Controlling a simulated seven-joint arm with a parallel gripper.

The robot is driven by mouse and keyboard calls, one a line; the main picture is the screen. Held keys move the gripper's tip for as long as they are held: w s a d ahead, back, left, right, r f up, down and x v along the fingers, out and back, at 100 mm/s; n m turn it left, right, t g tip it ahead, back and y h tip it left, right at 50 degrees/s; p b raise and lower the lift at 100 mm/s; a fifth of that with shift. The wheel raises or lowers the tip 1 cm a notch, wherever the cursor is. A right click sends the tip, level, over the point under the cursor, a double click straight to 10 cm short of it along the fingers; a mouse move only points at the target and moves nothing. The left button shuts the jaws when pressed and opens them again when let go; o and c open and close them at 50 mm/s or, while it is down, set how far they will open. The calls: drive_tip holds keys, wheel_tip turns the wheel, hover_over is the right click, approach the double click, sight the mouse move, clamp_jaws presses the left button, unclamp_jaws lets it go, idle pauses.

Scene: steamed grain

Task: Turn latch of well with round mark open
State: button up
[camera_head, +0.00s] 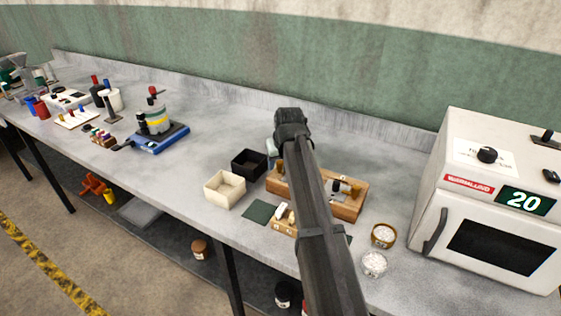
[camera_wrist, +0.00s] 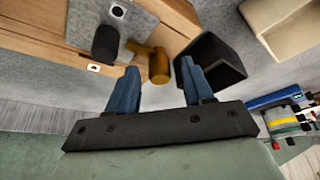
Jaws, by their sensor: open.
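The wooden block (camera_head: 350,208) lies on the grey bench in the head view, partly hidden behind my arm. Its near part fills the upper left of the wrist view (camera_wrist: 50,38). There a brass latch-like piece (camera_wrist: 158,66) with a rounded end sticks out beside a dark cylinder (camera_wrist: 105,43). A small white label (camera_wrist: 93,68) with a dark mark is on the block; the mark's shape is too small to tell. My gripper (camera_wrist: 160,72) is open, its two blue fingers on either side of the brass piece, with visible gaps. Contact cannot be told.
A black open box (camera_head: 248,163) and a cream open box (camera_head: 225,189) stand left of the block. The black box (camera_wrist: 216,62) is close beside my right finger in the wrist view. Small bowls (camera_head: 383,235) and a white oven (camera_head: 495,200) stand to the right.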

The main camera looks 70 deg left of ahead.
drive_tip(key=shift+c, duration=0.3)
clamp_jaws()
drive_tip(key=shift+m, duration=0.4)
drive_tip(key=m+t, duration=0.1)
drive_tip(key=m, duration=0.2)
drive_tip(key=shift+s+m+t, duration=0.15)
drive_tip(key=shift+m+t, duration=0.25)
drive_tip(key=m, duration=0.2)
drive_tip(key=m+t+h, duration=0.1)
drive_tip(key=m, duration=0.1)
drive_tip(key=shift+s+a+t, duration=0.1)
drive_tip(key=shift+a+t, duration=0.05)
drive_tip(key=shift+t, duration=0.15)
drive_tip(key=m+h, duration=0.1)
drive_tip(key=m, duration=0.1)
drive_tip(key=m+h, duration=0.1)
drive_tip(key=m, duration=0.2)
drive_tip(key=shift+a+t, duration=0.15)
drive_tip(key=shift+t, duration=0.15)
drive_tip(key=m+h, duration=0.1)
drive_tip(key=m, duration=0.3)
drive_tip(key=shift+h, duration=0.3)
drive_tip(key=shift+m, duration=0.3)
